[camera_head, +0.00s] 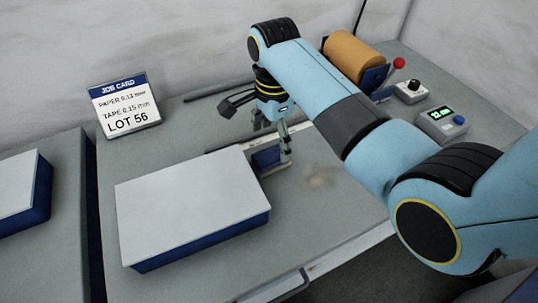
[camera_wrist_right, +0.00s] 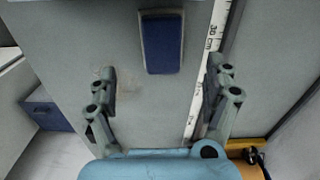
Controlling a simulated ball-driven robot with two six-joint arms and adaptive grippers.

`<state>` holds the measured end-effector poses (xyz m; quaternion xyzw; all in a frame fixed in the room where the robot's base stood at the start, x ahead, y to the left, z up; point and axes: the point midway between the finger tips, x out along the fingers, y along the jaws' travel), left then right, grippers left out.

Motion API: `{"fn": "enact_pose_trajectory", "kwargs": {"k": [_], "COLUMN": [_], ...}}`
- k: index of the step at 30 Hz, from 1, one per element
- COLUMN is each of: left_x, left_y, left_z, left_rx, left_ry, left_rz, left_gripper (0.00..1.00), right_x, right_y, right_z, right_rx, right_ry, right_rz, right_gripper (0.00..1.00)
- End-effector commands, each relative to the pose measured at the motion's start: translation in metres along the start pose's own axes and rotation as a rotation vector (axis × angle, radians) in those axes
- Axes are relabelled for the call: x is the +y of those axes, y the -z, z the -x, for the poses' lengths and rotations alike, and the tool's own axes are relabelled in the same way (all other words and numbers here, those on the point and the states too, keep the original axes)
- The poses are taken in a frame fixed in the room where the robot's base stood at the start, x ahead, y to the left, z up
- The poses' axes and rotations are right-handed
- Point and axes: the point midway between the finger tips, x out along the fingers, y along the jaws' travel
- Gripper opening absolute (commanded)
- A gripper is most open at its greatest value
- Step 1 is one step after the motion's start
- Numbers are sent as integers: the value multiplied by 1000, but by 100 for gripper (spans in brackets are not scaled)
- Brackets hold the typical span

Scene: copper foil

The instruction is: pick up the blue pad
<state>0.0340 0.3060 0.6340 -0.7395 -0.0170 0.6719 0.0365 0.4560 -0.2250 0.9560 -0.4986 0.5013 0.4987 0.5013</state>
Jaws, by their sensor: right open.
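The blue pad (camera_wrist_right: 162,44) shows in the right wrist view as a small dark blue block with a grey rim. It lies on the grey table just beyond my right fingertips, midway between their lines. My right gripper (camera_wrist_right: 162,88) is open and empty, with one finger on each side and a gap to the pad. In the head view, my right gripper (camera_head: 281,150) points down over the table. A bit of blue (camera_head: 266,157) shows beside its fingers, partly hidden by them. My left gripper is not in view.
A large white-topped blue block (camera_head: 190,205) stands left of the gripper. A ruler (camera_wrist_right: 206,70) lies right of the pad in the wrist view. A job card (camera_head: 125,104), copper roll (camera_head: 352,56), knob box (camera_head: 411,92) and display box (camera_head: 442,123) stand around.

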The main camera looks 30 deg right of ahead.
Motion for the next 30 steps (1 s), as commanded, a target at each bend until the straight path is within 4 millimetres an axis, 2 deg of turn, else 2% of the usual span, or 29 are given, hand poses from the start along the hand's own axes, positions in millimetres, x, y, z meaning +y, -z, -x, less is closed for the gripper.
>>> {"fn": "enact_pose_trajectory", "kwargs": {"k": [2, 5, 15, 23, 30], "left_x": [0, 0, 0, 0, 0], "left_y": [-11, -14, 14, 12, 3], "left_z": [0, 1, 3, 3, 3], "left_rx": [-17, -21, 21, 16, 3], "left_ry": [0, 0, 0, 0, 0], "left_rz": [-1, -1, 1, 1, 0], "left_gripper": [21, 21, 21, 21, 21], "right_x": [0, 0, 0, 0, 0], "right_y": [0, 1, 4, 4, 4], "right_z": [-9, -16, -62, -65, -65], "right_rx": [0, 0, 0, 0, 0], "right_ry": [0, 1, 1, 4, 3], "right_rz": [0, 1, 2, 2, 2], "right_gripper": [85, 85, 85, 85, 55]}}
